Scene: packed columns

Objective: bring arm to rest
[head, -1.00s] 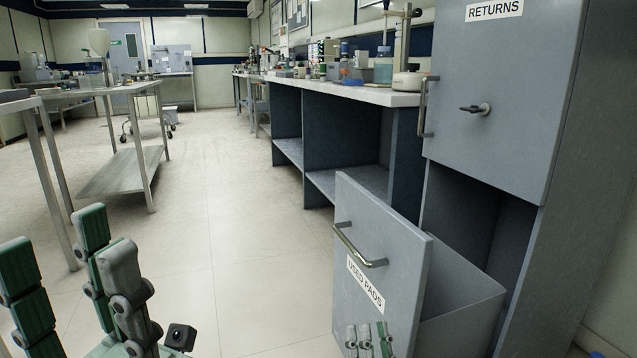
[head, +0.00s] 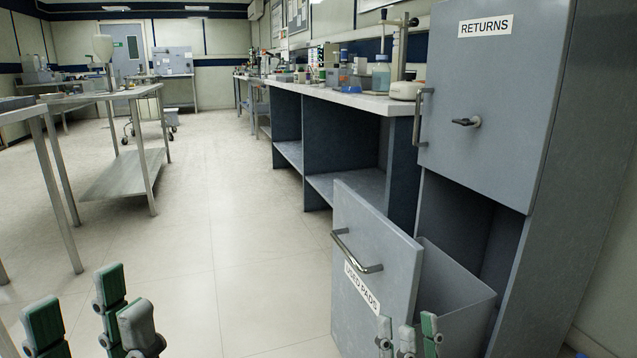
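My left gripper (head: 85,318) is low at the left of the head view. Its green-padded fingers stand upright and apart with nothing between them. My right gripper (head: 415,340) is at the bottom edge, in front of the drawer marked USED PADS (head: 375,255). Its fingertips point up with small gaps between them and hold nothing that I can see. Whether they touch the drawer front cannot be told. Both arms below the fingers are out of the picture.
The used pads drawer stands pulled out, its bin (head: 455,275) showing. Above it is a shut grey door marked RETURNS (head: 490,110). A bench (head: 350,100) with lab items runs behind. A metal table (head: 130,92) stands at left. The floor (head: 225,225) between is clear.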

